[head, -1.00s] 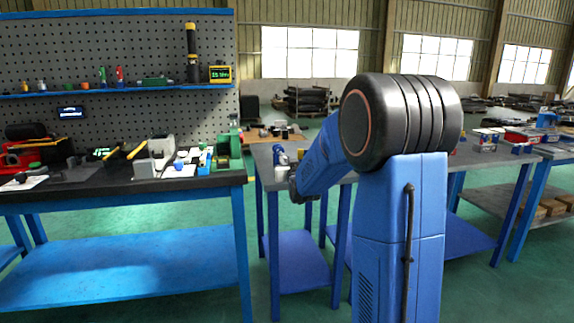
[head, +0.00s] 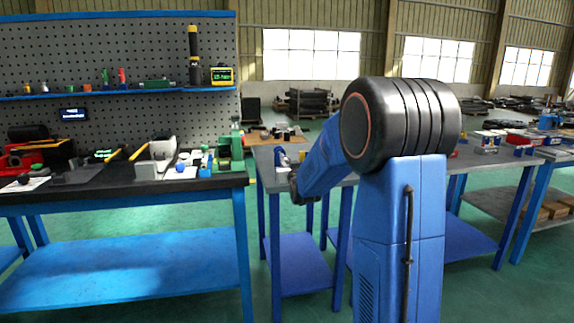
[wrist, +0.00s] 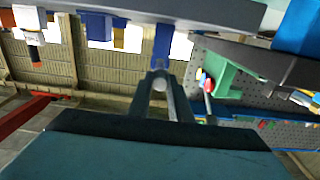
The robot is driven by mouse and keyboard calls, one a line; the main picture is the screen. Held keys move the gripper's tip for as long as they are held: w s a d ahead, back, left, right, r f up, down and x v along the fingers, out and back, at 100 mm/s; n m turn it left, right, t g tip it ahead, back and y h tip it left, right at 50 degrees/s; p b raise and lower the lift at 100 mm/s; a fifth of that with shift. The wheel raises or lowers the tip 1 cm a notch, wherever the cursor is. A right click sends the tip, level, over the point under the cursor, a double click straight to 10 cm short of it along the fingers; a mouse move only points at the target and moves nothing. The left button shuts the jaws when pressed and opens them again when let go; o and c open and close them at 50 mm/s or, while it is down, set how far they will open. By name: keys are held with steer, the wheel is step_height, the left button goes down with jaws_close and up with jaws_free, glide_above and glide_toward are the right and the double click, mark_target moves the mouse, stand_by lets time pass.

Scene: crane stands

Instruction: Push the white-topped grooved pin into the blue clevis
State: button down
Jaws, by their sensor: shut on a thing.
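In the wrist view, which looks upside down, my gripper (wrist: 159,88) is shut on a small pale grey round-ended part, probably the grooved pin (wrist: 159,80). Its grooves and white top cannot be made out. An upright blue block, probably the blue clevis (wrist: 162,45), stands on the grey tabletop straight beyond the fingertips. Whether the pin touches it cannot be told. In the head view, the blue clevis (head: 279,155) is a small blue shape at the left end of the grey table, and my dark wrist is just in front of it; the fingers are hidden or too small.
The grey table (head: 345,184) carries my work area. A black-topped bench (head: 110,190) with tools, a white part and a green fixture (head: 230,152) stands to the left, with a gap between. Other blue blocks (wrist: 95,25) stand on the tabletop in the wrist view.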

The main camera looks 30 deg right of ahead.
mark_target(283, 156)
steer(key=shift+x, duration=4)
stand_by(0.7)
steer(key=c, duration=1.5)
jaws_free()
steer(key=shift+c, duration=0.2)
steer(key=shift+v, duration=2.5)
steer(key=v, duration=1.7)
steer(key=shift+s, duration=0.15)
